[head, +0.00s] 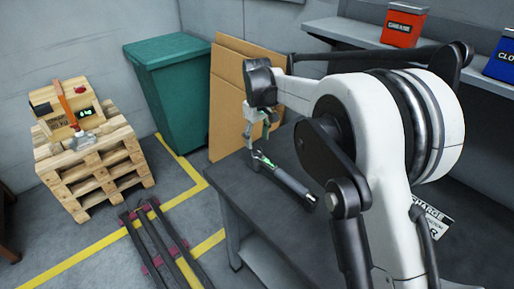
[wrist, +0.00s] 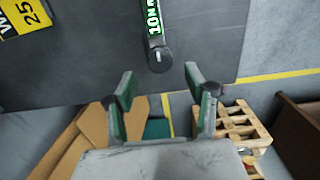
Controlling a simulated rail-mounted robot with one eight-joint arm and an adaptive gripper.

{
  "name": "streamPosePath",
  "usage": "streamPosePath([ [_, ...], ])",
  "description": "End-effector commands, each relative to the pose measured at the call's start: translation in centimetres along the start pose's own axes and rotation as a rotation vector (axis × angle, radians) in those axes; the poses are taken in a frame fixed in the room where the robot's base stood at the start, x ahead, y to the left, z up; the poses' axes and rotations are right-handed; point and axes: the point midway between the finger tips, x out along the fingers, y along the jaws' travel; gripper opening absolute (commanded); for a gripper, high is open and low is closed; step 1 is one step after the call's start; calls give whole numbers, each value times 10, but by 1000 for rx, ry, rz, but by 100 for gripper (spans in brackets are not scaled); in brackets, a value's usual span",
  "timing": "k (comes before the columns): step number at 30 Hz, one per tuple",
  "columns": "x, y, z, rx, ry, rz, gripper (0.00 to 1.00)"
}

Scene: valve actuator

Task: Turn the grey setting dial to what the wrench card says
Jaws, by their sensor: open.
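A dark torque wrench (head: 290,183) lies on the dark bench top. In the wrist view its round dark-grey dial (wrist: 160,60), with a short white mark, is at the near end. Beside the dial, a green and white display (wrist: 153,18) reads "10 N", its rest cut off. A yellow wrench card (wrist: 22,18) is partly in view at the upper left; "W" and "25" show. My gripper (wrist: 159,72) is open and empty, its fingers spread either side of the dial end with gaps.
A red bin (head: 403,27) and a blue bin (head: 502,58) stand on the back shelf. A white "CHARGE" card (head: 432,214) lies at the right, partly hidden by my arm. A pallet stack (head: 90,165), a green bin (head: 170,90) and cardboard (head: 228,90) stand beyond the bench.

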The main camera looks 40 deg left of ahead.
Motion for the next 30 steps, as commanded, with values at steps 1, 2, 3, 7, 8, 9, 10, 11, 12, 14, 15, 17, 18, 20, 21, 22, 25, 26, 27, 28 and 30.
streamPosePath([
  [1,9,0,0,0,0,0,49],
  [2,14,0,0,0,0,0,49],
  [3,20,0,0,0,0,0,49],
  [7,36,0,0,0,0,0,49],
  [8,39,0,0,0,0,0,49],
  [9,41,0,0,0,0,0,49],
  [10,43,0,0,0,0,0,49],
  [11,45,0,0,0,0,0,49],
  [12,46,0,0,0,0,0,49],
  [14,48,0,0,0,0,0,49],
  [15,48,0,0,0,0,0,49],
  [17,49,0,0,0,0,0,49],
  [18,49,0,0,0,0,0,49],
  [20,49,0,0,0,0,0,49],
  [21,48,0,0,0,0,0,49],
  [22,48,0,0,0,0,0,47],
  [25,48,0,0,0,0,0,33],
  [26,48,0,0,0,0,0,29],
  [27,48,0,0,0,0,0,24],
  [28,48,0,0,0,0,0,20],
  [30,48,0,0,0,0,0,11],
])
